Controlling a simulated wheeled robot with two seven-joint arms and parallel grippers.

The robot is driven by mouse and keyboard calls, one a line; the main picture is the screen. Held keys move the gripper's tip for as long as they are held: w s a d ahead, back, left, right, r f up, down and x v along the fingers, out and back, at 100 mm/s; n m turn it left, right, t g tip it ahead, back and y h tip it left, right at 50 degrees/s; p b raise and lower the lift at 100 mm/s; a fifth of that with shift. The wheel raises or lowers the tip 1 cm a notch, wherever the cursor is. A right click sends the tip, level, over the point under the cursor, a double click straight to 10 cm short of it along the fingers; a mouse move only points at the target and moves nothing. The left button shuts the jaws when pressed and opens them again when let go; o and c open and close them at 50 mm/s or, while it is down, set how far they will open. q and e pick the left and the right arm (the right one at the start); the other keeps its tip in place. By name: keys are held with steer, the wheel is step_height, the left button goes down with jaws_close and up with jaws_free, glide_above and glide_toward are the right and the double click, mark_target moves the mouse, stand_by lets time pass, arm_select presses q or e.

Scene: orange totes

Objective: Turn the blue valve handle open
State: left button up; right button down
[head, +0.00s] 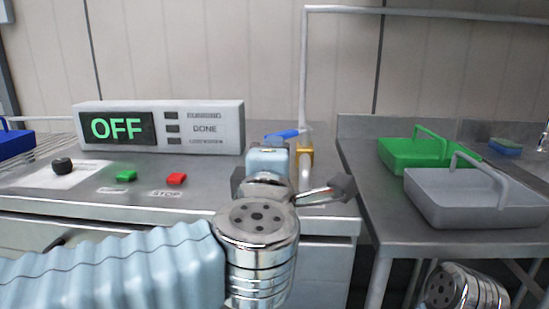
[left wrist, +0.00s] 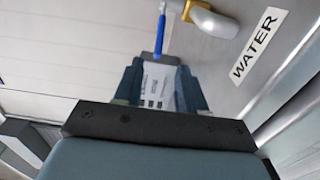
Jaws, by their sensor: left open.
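The blue valve handle (head: 283,135) is a lever pointing left from the brass valve (head: 305,154) on the thin upright pipe. In the left wrist view the handle (left wrist: 160,38) runs down from the brass valve (left wrist: 212,20), its free end near the gap between my fingertips. My left gripper (head: 267,158) is in front of the handle in the head view, its body hiding most of its fingers. In the left wrist view the left gripper (left wrist: 158,68) is open, its dark fingers apart. I cannot tell whether they touch the handle. My right gripper is out of view.
A display box (head: 158,127) reading OFF stands on the left counter behind a green button (head: 126,176), red button (head: 176,179) and black knob (head: 62,165). A green caddy (head: 400,154) and grey caddy (head: 470,201) are on the right table. A WATER label (left wrist: 258,46) is beside the valve.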

arm_select(q)
steer(key=shift+o, duration=0.6)
steer(key=shift+w, duration=0.1)
steer(key=shift+w+r+n+h, duration=0.1)
steer(key=shift+w+n+h, duration=0.2)
steer(key=shift+w+h, duration=0.15)
steer(key=w+a+r+n+h+b, duration=0.2)
steer(key=w+n+h+b, duration=0.15)
steer(key=h, duration=0.25)
steer(key=n+g+h+b, duration=0.2)
steer(key=n+g+h, duration=0.2)
steer(key=g+h, duration=0.1)
glide_toward(286, 131)
steer(key=a, duration=0.1)
steer(key=s+a, duration=0.1)
steer(key=a, duration=0.1)
steer(key=shift+s+r, duration=0.3)
steer(key=shift+s, duration=0.05)
steer(key=shift+s+a+f+n+g, duration=0.15)
steer(key=shift+s+n+g, duration=0.05)
steer(key=shift+n+g, duration=0.2)
steer(key=shift+h, duration=0.25)
steer(key=p+x, duration=0.1)
steer(key=x, duration=1.2)
steer(key=shift+w+d+f, duration=0.1)
steer(key=shift+d+f, duration=0.05)
steer(key=shift+d, duration=0.15)
